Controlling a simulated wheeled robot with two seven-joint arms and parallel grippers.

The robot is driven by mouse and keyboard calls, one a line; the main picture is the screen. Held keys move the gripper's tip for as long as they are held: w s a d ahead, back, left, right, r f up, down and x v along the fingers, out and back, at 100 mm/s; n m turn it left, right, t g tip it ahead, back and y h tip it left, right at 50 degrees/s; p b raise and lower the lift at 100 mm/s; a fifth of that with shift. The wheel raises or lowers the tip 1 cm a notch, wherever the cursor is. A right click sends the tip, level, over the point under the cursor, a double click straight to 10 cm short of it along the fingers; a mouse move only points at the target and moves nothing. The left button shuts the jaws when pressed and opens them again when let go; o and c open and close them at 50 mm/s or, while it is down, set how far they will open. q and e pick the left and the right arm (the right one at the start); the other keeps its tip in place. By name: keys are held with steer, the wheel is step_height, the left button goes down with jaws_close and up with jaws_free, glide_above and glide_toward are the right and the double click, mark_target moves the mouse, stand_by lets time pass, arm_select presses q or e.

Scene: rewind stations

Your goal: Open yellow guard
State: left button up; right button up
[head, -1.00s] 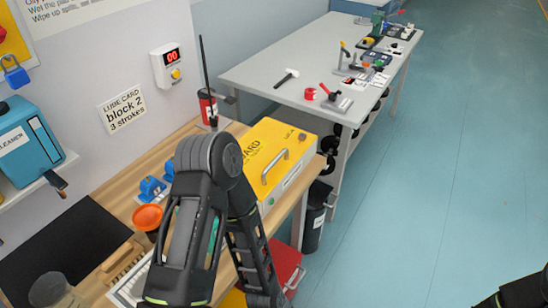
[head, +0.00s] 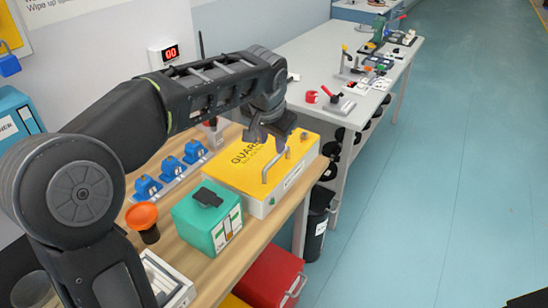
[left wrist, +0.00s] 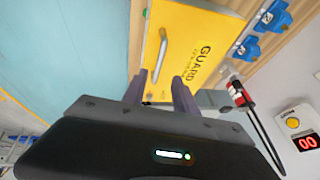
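The yellow guard (head: 243,165) is a flat lid marked GUARD on a pale box on the wooden bench. It lies closed. A metal bar handle (head: 277,160) stands up along its right side. My left gripper (head: 273,140) hangs just above the guard near the handle. The guard (left wrist: 195,35) also fills the upper middle there.
A green box (head: 208,217) stands in front of the guard. Blue clamp-like parts (head: 171,168) sit in a row to its left, with an orange funnel-like cup (head: 142,217) nearer. A red bin (head: 270,277) is below the bench edge. A grey table (head: 310,60) is behind.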

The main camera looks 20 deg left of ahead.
mark_target(275, 159)
arm_select(q)
steer(key=shift+f, duration=0.15)
steer(key=p+x, duration=0.1)
steer(key=x, duration=0.7)
steer(key=shift+c, duration=0.4)
jaws_close()
stand_by(1.1)
